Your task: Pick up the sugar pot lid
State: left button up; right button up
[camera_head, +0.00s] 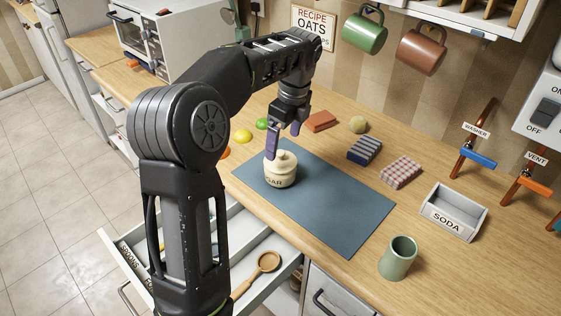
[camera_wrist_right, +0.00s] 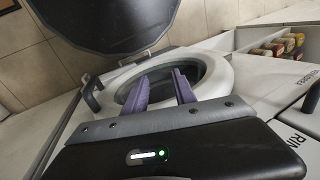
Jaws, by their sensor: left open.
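The sugar pot (camera_head: 281,176) is a small cream pot, its label partly readable as "GAR", standing upright at the left end of the blue mat. Its cream sugar pot lid (camera_head: 282,159) with a raised top sits on it. My left gripper (camera_head: 284,138) has purple fingers that are apart and point down, just above the lid. One finger overlaps the lid's left side in the picture; I cannot tell if it touches. My right gripper (camera_wrist_right: 170,82) shows only in the right wrist view, with its purple fingers apart and nothing between them, facing a white round-doored machine.
The blue mat (camera_head: 340,210) is bare right of the pot. A green cup (camera_head: 398,259), a SODA box (camera_head: 454,212), a checked packet (camera_head: 401,171) and a striped block (camera_head: 364,150) stand around it. An open drawer (camera_head: 262,244) holds a wooden spoon below the counter's front edge.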

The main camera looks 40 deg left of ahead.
aim_at(281, 152)
pick_arm(q)
jog(key=f, duration=0.3)
jog(key=a+f+p, duration=0.1)
jog(key=f, duration=0.1)
jog(key=shift+s, duration=0.1)
jog(key=shift+d, duration=0.1)
jog(key=shift+c, duration=0.4)
